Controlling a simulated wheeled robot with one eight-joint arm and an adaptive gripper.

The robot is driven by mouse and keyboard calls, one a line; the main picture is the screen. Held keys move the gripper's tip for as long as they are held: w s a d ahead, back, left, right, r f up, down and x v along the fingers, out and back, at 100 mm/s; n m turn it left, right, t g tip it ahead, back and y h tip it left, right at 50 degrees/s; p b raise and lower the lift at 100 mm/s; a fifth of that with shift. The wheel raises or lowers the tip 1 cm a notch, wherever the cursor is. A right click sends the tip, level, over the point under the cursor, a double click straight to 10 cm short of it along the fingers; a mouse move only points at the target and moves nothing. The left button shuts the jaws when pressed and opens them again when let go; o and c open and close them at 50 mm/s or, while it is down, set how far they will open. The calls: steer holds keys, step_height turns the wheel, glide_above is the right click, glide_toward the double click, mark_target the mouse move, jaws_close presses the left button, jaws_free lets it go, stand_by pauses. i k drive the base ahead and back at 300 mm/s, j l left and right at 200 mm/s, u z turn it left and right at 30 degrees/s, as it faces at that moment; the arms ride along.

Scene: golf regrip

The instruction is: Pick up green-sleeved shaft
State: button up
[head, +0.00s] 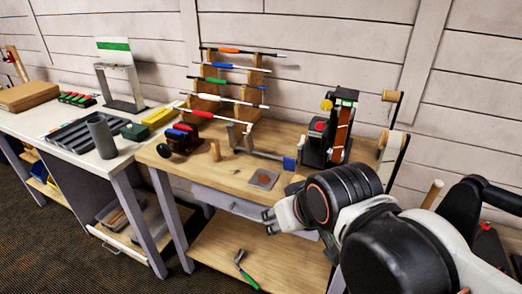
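The green-sleeved shaft (215,80) lies across a wooden rack (252,82) at the back of the wooden bench. It is a thin shaft with a green band left of its middle. Orange-sleeved (229,51) and blue-sleeved (222,66) shafts lie above it, and a red-sleeved shaft (203,114) lies lower down.
A clamp-like machine (330,130) with an orange strip stands right of the rack. A blue-and-red vise (181,137) sits on the bench's left. A white table (40,122) with trays adjoins on the left. A green-handled hammer (245,270) lies on the lower shelf.

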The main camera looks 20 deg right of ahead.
mark_target(209, 80)
steer(key=i+j+z, duration=0.3)
steer(key=i+j, duration=0.2)
steer(key=i+j+z, duration=0.3)
steer(key=j, duration=0.35)
steer(key=i, duration=0.1)
